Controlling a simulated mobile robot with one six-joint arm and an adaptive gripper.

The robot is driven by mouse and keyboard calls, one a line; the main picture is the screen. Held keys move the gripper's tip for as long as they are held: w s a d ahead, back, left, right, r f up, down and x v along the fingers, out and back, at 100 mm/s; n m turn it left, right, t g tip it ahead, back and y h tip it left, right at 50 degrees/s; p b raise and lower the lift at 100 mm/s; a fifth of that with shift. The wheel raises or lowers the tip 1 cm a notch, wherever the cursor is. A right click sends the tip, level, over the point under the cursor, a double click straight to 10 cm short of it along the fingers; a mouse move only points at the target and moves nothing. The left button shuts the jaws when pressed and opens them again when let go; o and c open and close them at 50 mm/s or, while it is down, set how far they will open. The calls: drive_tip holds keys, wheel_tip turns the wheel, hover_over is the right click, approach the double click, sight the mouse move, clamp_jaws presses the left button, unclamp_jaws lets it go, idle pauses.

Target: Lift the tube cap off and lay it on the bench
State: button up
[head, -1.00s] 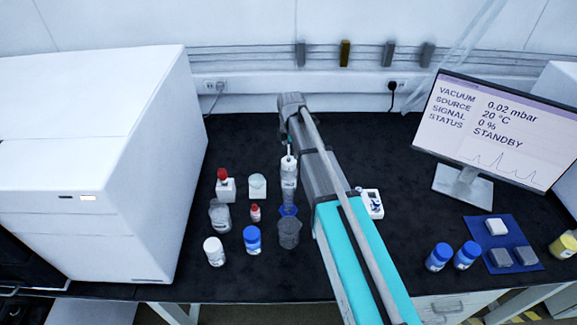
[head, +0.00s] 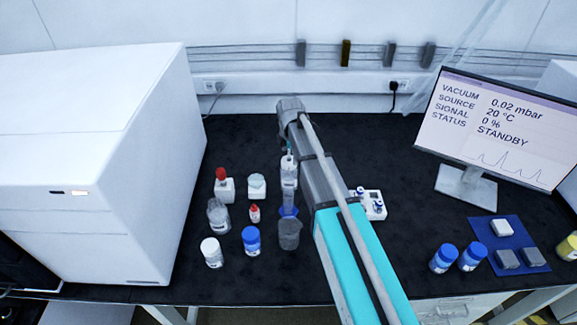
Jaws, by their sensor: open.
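A clear upright tube (head: 289,197) stands near the middle of the bench, left of my arm. I cannot tell for sure whether this white piece is the tube cap. In front of the tube are a blue piece (head: 288,211) and a grey translucent cup (head: 289,236). My arm reaches over the bench just right of this stack. My gripper does not show; my own arm appears to hide it.
Left of the stack stand a red-capped bottle (head: 224,186), a pale-topped block (head: 257,187), a clear jar (head: 218,215), a small red-topped vial (head: 255,214), a white-capped jar (head: 211,252) and a blue-capped jar (head: 251,241). A small white rack (head: 362,209) lies right of my arm.

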drive_tip(key=shift+f+b, duration=0.85)
drive_tip(key=shift+f, duration=0.25)
drive_tip(key=c, duration=1)
drive_tip(key=shift+r, duration=0.15)
wheel_tip(320, 180, up, 3)
drive_tip(key=p, duration=0.3)
drive_tip(key=shift+f, duration=0.2)
drive_tip(key=s+d+r+p, duration=0.1)
drive_tip(key=s+r+p, duration=0.2)
drive_tip(key=s, duration=0.1)
drive_tip(key=s+d+r+p, duration=0.1)
drive_tip(key=s+r+p, duration=0.2)
drive_tip(key=s, duration=0.2)
drive_tip(key=s+d+r+p, duration=0.2)
drive_tip(key=s+r+p, duration=0.2)
drive_tip(key=shift+s+d+r, duration=0.1)
drive_tip(key=shift+s, duration=0.1)
